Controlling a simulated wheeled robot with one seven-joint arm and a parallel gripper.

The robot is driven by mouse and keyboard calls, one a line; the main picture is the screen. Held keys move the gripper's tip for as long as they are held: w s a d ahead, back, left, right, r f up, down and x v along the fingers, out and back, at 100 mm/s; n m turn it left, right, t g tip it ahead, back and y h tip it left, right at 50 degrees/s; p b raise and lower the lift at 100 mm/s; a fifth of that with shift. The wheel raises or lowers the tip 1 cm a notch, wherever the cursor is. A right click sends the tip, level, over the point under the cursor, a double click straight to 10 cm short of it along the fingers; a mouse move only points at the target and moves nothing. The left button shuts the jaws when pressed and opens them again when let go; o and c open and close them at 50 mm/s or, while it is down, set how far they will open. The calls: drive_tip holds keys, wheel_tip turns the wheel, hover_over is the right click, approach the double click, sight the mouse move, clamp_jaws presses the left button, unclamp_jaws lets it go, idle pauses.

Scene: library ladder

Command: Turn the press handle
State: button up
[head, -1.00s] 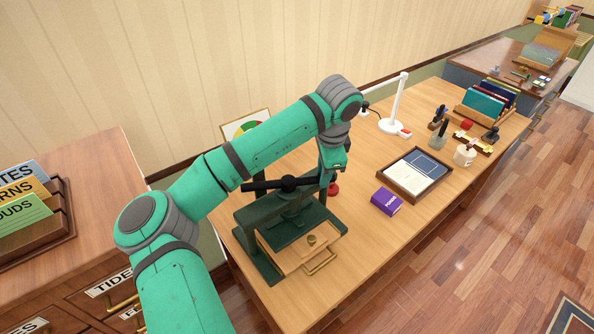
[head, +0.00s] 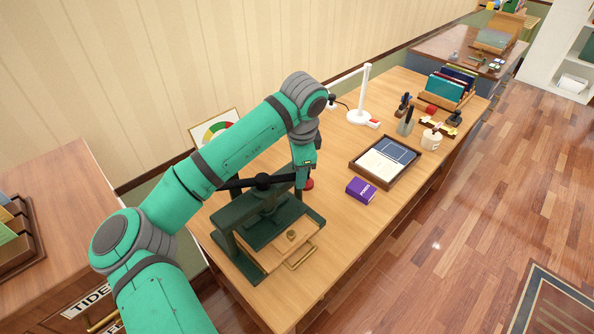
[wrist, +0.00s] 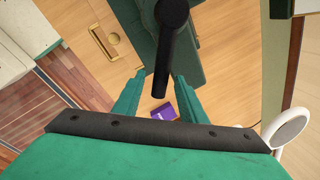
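The dark green press (head: 229,243) stands on the near end of the wooden desk. Its black handle (head: 235,184) is a bar lying crosswise on top, with a round hub in the middle. My gripper (head: 304,183) is at the bar's right end in the head view, its fingertips partly hidden there. In the wrist view the handle (wrist: 163,65) runs from its hub down between the two green fingers of my gripper (wrist: 159,80). The fingers are apart, with a gap on each side of the bar.
On the desk (head: 335,222) are a purple box (head: 361,190), a framed tray (head: 357,171), a white lamp (head: 363,95) and a book rack (head: 436,97). A red round object (head: 309,184) is beside my gripper. A wooden cabinet (head: 70,200) stands left; open floor lies right.

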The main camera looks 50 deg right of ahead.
wheel_tip(320, 180, up, 11)
drive_tip(key=s+a, duration=0.1)
drive_tip(key=shift+s+a+f, duration=0.15)
drive_tip(key=shift+s+f, duration=0.05)
drive_tip(key=shift+s, duration=0.05)
idle(0.4)
drive_tip(key=shift+a, duration=0.15)
idle(0.7)
